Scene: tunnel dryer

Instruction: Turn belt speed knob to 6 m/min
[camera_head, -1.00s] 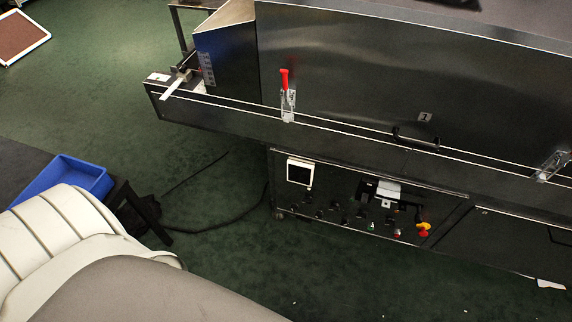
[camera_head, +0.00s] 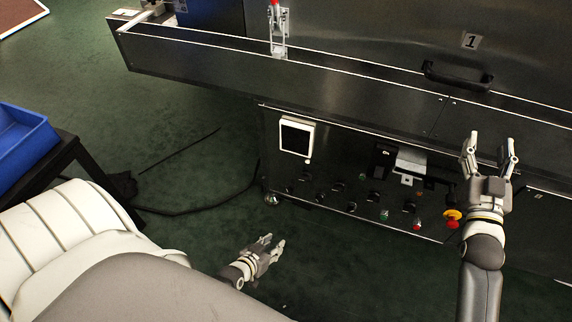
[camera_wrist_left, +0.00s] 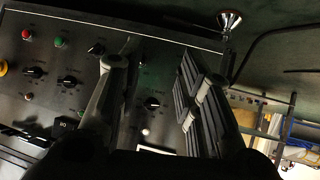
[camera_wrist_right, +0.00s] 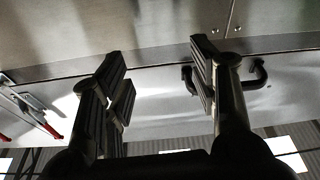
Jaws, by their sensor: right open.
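The dark control panel (camera_head: 330,172) sits below the dryer's conveyor and carries several black knobs (camera_head: 373,197). I cannot read their labels, so I cannot tell which is belt speed. My left gripper (camera_head: 272,241) is open and empty, low in front of the panel's left part. In the left wrist view the fingers (camera_wrist_left: 155,65) stand apart, with one black knob (camera_wrist_left: 152,103) seen between them; other knobs (camera_wrist_left: 35,72) lie to the left. No contact shows. My right gripper (camera_head: 490,145) is open and empty, raised in front of the conveyor side, right of the panel.
A red and yellow emergency stop (camera_head: 452,216) is at the panel's right end, near my right arm. A white-framed screen (camera_head: 296,137) is at its upper left. A black handle (camera_head: 457,76) projects from the hood above. A blue bin (camera_head: 25,145) stands at the left.

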